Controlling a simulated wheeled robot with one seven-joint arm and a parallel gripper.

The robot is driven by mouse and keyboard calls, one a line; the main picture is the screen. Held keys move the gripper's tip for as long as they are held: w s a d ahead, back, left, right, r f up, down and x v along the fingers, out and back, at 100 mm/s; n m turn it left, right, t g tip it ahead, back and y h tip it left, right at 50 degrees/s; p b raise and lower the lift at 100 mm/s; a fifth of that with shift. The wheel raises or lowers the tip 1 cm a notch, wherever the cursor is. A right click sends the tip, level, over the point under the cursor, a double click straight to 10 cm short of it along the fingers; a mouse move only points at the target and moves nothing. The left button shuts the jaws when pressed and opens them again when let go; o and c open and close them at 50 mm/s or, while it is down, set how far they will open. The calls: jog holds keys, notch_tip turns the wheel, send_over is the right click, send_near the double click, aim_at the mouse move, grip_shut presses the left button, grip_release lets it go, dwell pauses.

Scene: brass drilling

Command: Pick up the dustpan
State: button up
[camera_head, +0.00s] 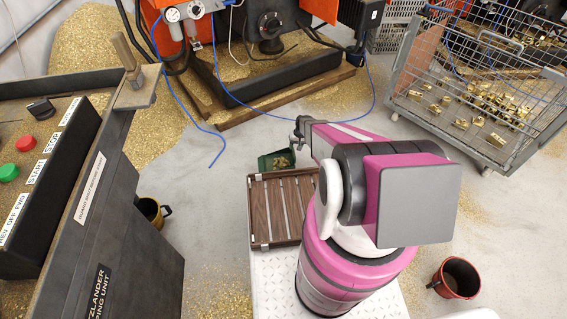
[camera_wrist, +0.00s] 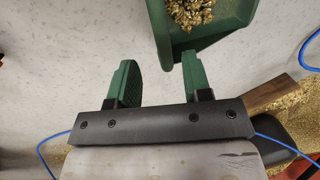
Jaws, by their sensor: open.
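The dustpan is a green pan holding brass chips. In the head view the dustpan (camera_head: 264,163) lies on the grey floor, just beyond the wooden slatted tray, partly covered by my arm. In the wrist view the dustpan (camera_wrist: 235,28) is cut off by the top edge, right of centre. My gripper (camera_wrist: 160,75) is open, with two green fingers and nothing between them. The dustpan's near edge lies close to the right fingertip; I cannot tell whether they touch. In the head view my gripper (camera_head: 299,132) is small, just above and right of the dustpan.
A wooden slatted tray (camera_head: 273,179) sits beside my arm. A blue cable (camera_head: 190,110) lies on the floor. A dark control console (camera_head: 110,200) stands at left, a wire cart (camera_head: 475,100) with brass parts at right, and an orange machine (camera_head: 225,45) on a wooden base behind.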

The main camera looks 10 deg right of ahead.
aim_at(293, 150)
jog(key=f, duration=0.2)
jog(key=a+f, duration=0.1)
jog(key=f, duration=0.1)
jog(key=shift+s+a+f, duration=0.1)
jog(key=shift+a+f, duration=0.1)
jog(key=shift+f, duration=0.05)
jog(key=shift+c, duration=0.3)
jog(key=shift+r, duration=0.1)
grip_shut()
